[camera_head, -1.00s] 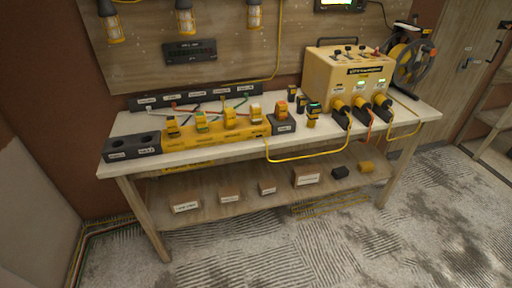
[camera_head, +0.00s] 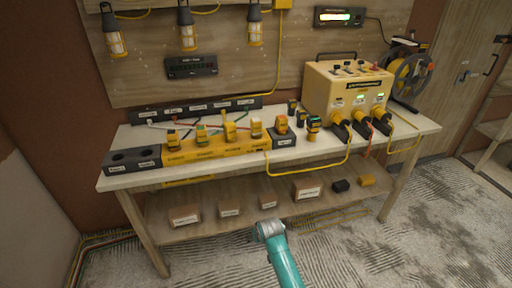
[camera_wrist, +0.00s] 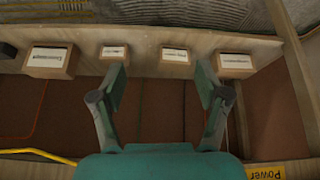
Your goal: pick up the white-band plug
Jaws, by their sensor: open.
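Several plugs stand upright in a row on the yellow socket strip (camera_head: 205,153) on the table. The one toward its right end (camera_head: 256,127) shows a pale band and looks like the white-band plug; the band is small and hard to read. My gripper (camera_wrist: 161,82) is open and empty in the wrist view, its two fingers well apart. It faces the lower shelf and boxes, and no plug shows between the fingers. In the head view my teal arm rises in front of the table, below the plugs and apart from them; the fingers cannot be made out there.
A dark holder (camera_head: 132,160) with two holes sits left of the strip, and a black block (camera_head: 283,140) with a plug sits right. A yellow power box (camera_head: 346,97) with cables stands further right. Cardboard boxes (camera_head: 307,188) sit on the lower shelf (camera_head: 245,211). A yellow cable loops over the table's front edge.

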